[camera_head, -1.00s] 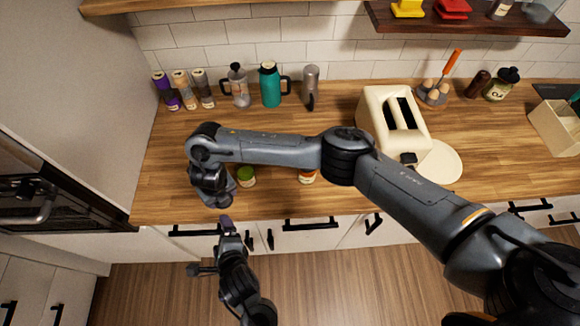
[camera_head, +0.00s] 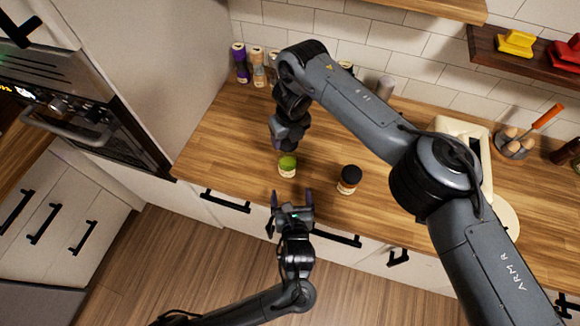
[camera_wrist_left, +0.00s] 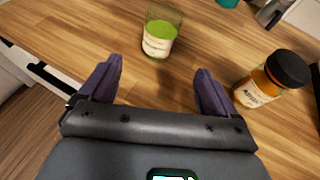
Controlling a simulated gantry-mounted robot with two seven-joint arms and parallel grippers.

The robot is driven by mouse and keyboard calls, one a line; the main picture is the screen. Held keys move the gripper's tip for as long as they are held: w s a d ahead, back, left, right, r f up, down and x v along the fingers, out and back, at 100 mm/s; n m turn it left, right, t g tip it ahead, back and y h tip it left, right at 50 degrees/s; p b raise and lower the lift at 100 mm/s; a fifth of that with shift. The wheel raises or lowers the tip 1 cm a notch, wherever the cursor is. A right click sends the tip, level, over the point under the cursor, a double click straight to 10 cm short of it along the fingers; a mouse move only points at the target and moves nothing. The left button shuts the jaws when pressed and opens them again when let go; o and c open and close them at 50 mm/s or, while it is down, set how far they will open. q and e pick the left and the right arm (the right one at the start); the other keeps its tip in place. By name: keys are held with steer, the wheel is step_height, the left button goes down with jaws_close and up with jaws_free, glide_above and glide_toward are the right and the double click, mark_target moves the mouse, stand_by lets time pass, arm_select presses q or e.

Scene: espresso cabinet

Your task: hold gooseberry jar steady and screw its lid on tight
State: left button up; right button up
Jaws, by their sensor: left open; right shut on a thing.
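The gooseberry jar (camera_head: 287,168), with green contents and a pale label, stands upright near the counter's front edge. In the left wrist view the jar (camera_wrist_left: 160,38) shows clear glass above the green, and I see no lid on it. My left gripper (camera_head: 291,196) is open and empty just in front of the jar. Its two fingers (camera_wrist_left: 157,82) point towards the jar, which is beyond their tips and between them. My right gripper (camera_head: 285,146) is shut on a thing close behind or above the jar. The head view does not let me make out that thing.
An orange jar with a black lid (camera_head: 349,180) stands to the right of the gooseberry jar. A cream toaster (camera_head: 470,140) is farther right, partly behind my right arm. Spice jars (camera_head: 258,68) line the back wall. The counter left of the jar (camera_head: 225,150) is clear.

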mark_target(289, 172)
arm_select(q)
steer(key=shift+w, duration=0.1)
steer(key=x, duration=1.1)
steer(key=shift+w+f, duration=0.3)
steer(key=shift+c, duration=0.3)
steer(key=c, duration=1.5)
steer(key=shift+c, duration=0.2)
arm_select(e)
steer(key=shift+f, duration=2.5)
steer(key=shift+f, duration=0.1)
steer(key=shift+f, duration=0.8)
steer(key=shift+f, duration=0.5)
